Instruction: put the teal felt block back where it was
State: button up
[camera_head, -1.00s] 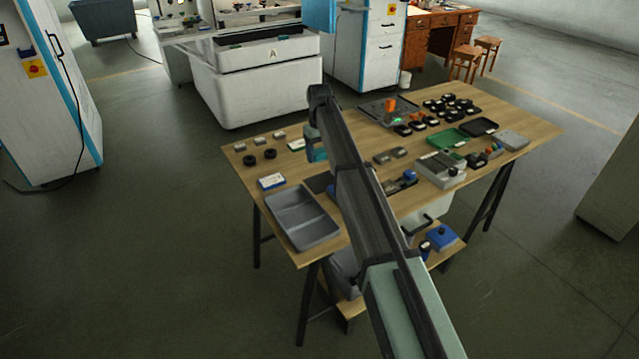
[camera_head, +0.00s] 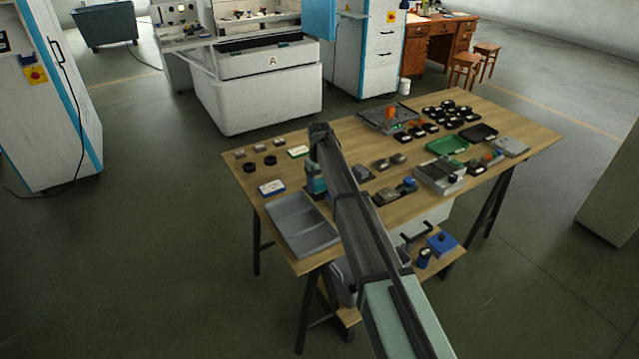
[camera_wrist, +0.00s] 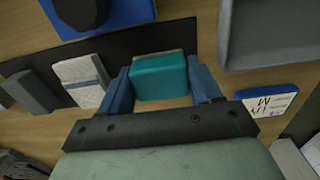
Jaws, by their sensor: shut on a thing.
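My gripper (camera_wrist: 161,88) has its two blue fingers on either side of the teal felt block (camera_wrist: 160,77), shut on it. In the wrist view the block lies over the right end of a long dark strip (camera_wrist: 128,44). A pale beige edge shows just behind the block; I cannot tell if it is part of it. In the head view my gripper (camera_head: 316,184) is over the near left part of the table, behind the grey tray. The block is not clear in that view, and its height above the table cannot be told.
A grey tray (camera_wrist: 270,63) and a blue-and-white labelled box (camera_wrist: 268,103) lie to the right in the wrist view. A pale block (camera_wrist: 88,92), a dark grey block (camera_wrist: 32,92) and a blue piece with black knob (camera_wrist: 117,14) are left.

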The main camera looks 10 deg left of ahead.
aim_at(319, 181)
jog(key=shift+f, duration=0.15)
jog(key=o, duration=0.9)
jog(key=shift+o, duration=0.2)
notch_tip(319, 181, up, 12)
jog(key=shift+r, duration=0.2)
jog(key=shift+o, duration=0.3)
